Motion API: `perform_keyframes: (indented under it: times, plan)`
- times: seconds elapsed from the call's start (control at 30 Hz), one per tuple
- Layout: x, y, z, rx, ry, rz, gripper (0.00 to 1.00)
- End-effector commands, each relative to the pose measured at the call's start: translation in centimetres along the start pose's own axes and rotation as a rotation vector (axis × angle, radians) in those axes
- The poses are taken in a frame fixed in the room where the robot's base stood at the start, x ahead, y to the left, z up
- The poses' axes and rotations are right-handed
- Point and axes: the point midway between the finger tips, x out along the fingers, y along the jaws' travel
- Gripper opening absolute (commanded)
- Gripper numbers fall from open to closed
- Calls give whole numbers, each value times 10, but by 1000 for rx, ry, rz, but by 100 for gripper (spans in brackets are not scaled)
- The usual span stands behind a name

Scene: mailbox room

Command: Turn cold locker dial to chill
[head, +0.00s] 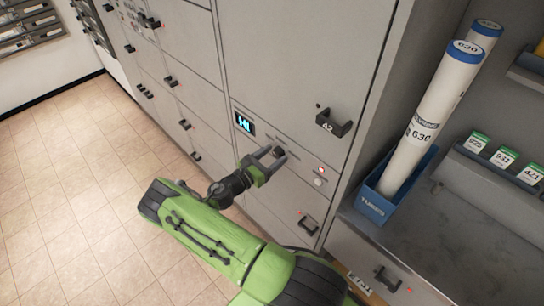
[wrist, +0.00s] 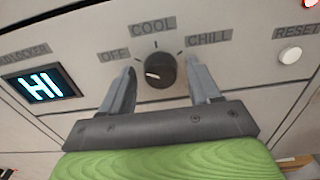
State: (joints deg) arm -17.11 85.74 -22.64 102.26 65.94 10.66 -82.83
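The cold locker dial (wrist: 161,70) is a round black knob on a grey panel, with OFF printed to its left, COOL above and CHILL to its right. A white mark shows on the knob's left side, on the OFF side. My gripper (wrist: 162,73) is open, with one finger on each side of the dial; gaps show between the fingers and the knob, and I cannot tell how far the fingertips are from the panel. In the head view, my gripper (head: 272,158) is at the locker front, and the dial (head: 278,151) shows small and dark between its fingers.
A white RESET button (wrist: 291,55) is at the right. A handled locker door (head: 334,122) is above the panel. A blue tube holder (head: 376,205) with tubes stands right. Tiled floor lies open at left.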

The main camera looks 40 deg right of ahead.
Motion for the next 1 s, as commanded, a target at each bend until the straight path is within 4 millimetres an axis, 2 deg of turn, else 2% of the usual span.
perform_keyframes:
  times: [0.03, 0.07, 0.3, 0.67, 1.0]
  plan:
    - [0, 0, 0, 0, 0, 0, 53]
    - [0, 0, 0, 0, 0, 0, 49]
    - [0, 0, 0, 0, 0, 0, 12]
    - [0, 0, -1, 59, 0, 0, 11]
    - [-1, -1, -2, 309, 1, 0, 11]
